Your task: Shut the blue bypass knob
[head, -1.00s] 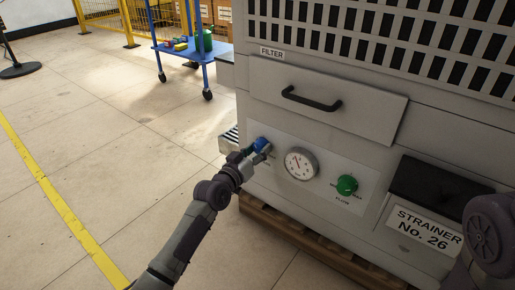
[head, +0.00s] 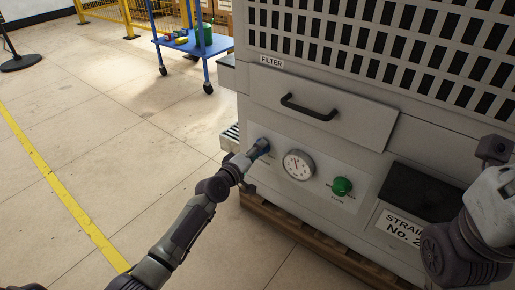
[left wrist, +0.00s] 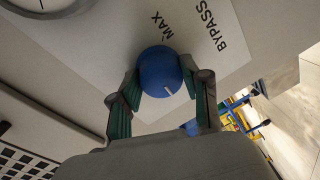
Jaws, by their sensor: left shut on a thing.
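The blue bypass knob (head: 263,144) is on the lower left of the machine's front panel. In the left wrist view the round blue knob (left wrist: 160,72) has a white pointer line near its lower right edge. The words MAX and BYPASS are printed beside it. My left gripper (left wrist: 160,88) has one green-padded finger on each side of the knob and is shut on it. In the head view the left gripper (head: 254,151) partly covers the knob. My right arm is at the right edge of the head view; its gripper fingers cannot be made out.
A pressure gauge (head: 299,165) and a green flow knob (head: 342,186) are right of the blue knob. A filter drawer with a black handle (head: 308,107) is above. A dark strainer opening (head: 425,186) is lower right.

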